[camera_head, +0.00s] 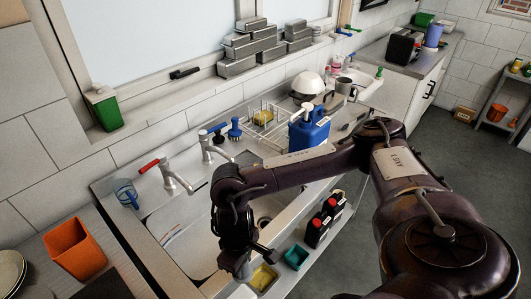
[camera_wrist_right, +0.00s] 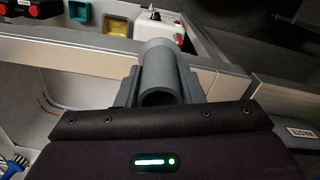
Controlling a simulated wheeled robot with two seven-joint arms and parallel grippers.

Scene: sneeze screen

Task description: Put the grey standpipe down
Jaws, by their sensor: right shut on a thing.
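The grey standpipe (camera_wrist_right: 160,72) is a short hollow tube with its open end facing the right wrist camera. My right gripper (camera_wrist_right: 158,88) is shut on it, with one grey finger on each side. In the head view my right gripper (camera_head: 240,268) points down at the front rim of the steel sink (camera_head: 183,252). I cannot clearly pick out the pipe there, as the gripper and wrist hide it. In the wrist view the pipe lies across the sink's rim (camera_wrist_right: 90,57); I cannot tell whether it touches. My left gripper is not in view.
A blue jug (camera_head: 309,128) stands behind my arm.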

